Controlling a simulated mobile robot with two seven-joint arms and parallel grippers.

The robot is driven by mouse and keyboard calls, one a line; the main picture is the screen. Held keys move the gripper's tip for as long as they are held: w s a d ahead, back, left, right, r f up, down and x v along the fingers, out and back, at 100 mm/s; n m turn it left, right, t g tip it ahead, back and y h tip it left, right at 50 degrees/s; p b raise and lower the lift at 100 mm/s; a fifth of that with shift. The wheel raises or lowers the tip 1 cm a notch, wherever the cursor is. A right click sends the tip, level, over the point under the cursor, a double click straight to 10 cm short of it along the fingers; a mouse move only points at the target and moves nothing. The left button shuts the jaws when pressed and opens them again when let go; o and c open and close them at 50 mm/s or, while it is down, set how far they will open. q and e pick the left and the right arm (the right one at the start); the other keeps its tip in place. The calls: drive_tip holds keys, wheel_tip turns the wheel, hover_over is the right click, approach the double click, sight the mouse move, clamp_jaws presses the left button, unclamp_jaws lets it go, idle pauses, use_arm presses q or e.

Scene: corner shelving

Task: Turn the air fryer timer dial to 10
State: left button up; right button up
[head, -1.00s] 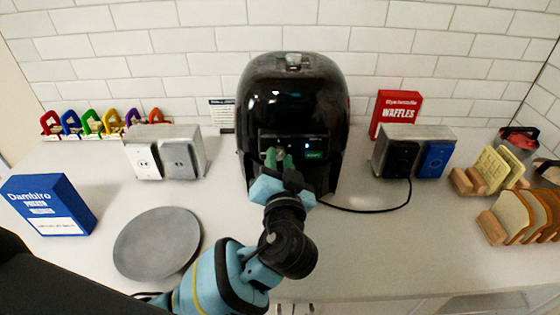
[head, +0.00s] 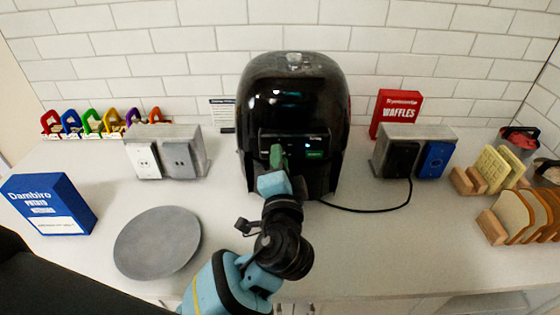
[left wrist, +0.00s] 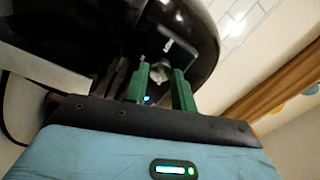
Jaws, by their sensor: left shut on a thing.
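The black air fryer (head: 292,95) stands against the back wall, with a control panel and a small green display (head: 315,155) on its front. My left gripper (head: 277,154) is at the left part of that panel, seen nearly edge-on, and hides the timer dial in the head view. In the left wrist view the green fingers (left wrist: 160,84) are on either side of a small silver-grey dial (left wrist: 158,70) and are shut on it. The dial's markings cannot be read. My right gripper is not in view.
A grey plate (head: 157,243) and a blue box (head: 48,205) lie to the left. Outlet boxes flank the fryer, the left one (head: 188,140) and the right one (head: 419,135). A black cord (head: 365,210) runs right. Bread racks (head: 490,225) stand far right. The counter front right is clear.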

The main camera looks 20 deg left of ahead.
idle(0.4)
use_arm(q)
drive_tip(key=o, duration=1)
drive_tip(key=v, duration=0.8)
drive_tip(key=shift+b, duration=0.45)
